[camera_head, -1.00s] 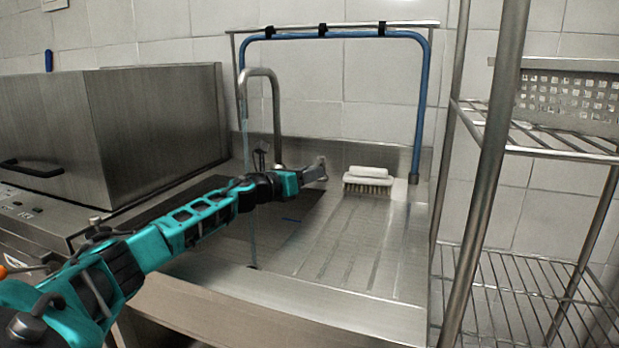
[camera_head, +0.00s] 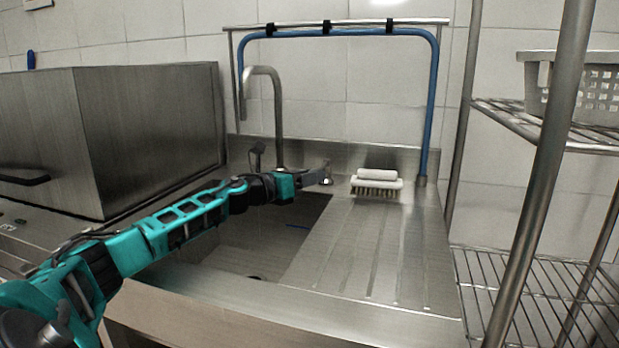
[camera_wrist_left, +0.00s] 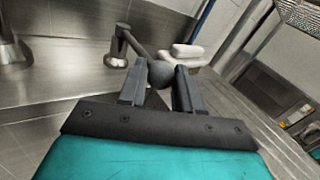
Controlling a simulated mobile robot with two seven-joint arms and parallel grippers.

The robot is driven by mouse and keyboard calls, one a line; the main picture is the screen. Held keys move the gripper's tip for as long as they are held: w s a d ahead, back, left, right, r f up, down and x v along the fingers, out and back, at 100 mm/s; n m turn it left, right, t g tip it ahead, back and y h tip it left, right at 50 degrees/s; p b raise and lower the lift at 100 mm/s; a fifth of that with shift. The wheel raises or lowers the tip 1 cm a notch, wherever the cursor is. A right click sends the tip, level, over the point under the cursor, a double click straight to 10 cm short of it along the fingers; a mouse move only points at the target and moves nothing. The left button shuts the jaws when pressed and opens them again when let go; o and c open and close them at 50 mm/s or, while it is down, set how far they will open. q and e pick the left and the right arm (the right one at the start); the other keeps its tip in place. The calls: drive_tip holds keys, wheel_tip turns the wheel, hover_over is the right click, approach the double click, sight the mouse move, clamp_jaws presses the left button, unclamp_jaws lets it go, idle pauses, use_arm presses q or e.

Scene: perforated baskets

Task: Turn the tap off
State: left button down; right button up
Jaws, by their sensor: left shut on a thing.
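The tap's curved steel spout (camera_head: 278,115) stands at the back of the sink, with no water stream visible below it. The tap handle (camera_head: 328,179) sits right of the spout, largely hidden by my gripper. In the left wrist view the handle is a dark lever (camera_wrist_left: 137,44) with a rounded knob (camera_wrist_left: 161,74) between the fingertips. My left gripper (camera_head: 316,177) reaches over the basin to the handle. In the left wrist view its fingers (camera_wrist_left: 159,88) are shut on the knob. My right gripper is in neither view.
The sink basin (camera_head: 235,253) lies under my left arm. A white brush (camera_head: 377,183) rests on the drainboard just right of the handle. A blue hose (camera_head: 432,110) runs on a frame behind. A steel box (camera_head: 150,130) stands left; a wire rack (camera_head: 540,290) with a perforated basket (camera_head: 600,92) stands right.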

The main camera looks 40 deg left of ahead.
use_arm(q)
drive_tip(key=shift+a+r, duration=0.1)
drive_tip(key=shift+r, duration=0.2)
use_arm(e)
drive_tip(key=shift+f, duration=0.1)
use_arm(q)
drive_tip(key=c, duration=1.1)
unclamp_jaws()
drive_tip(key=o, duration=0.3)
drive_tip(key=shift+f, duration=0.25)
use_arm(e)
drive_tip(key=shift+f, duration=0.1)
use_arm(q)
drive_tip(key=shift+f, duration=0.1)
drive_tip(key=shift+s+a+p, duration=0.25)
drive_tip(key=shift+s+a, duration=0.1)
drive_tip(key=shift+s, duration=1.75)
drive_tip(key=shift+s+a+p, duration=0.25)
drive_tip(key=shift+s+a, duration=0.1)
drive_tip(key=shift+s, duration=1.75)
drive_tip(key=shift+s+a+p, duration=0.25)
drive_tip(key=shift+s+a, duration=0.1)
drive_tip(key=shift+s, duration=1.75)
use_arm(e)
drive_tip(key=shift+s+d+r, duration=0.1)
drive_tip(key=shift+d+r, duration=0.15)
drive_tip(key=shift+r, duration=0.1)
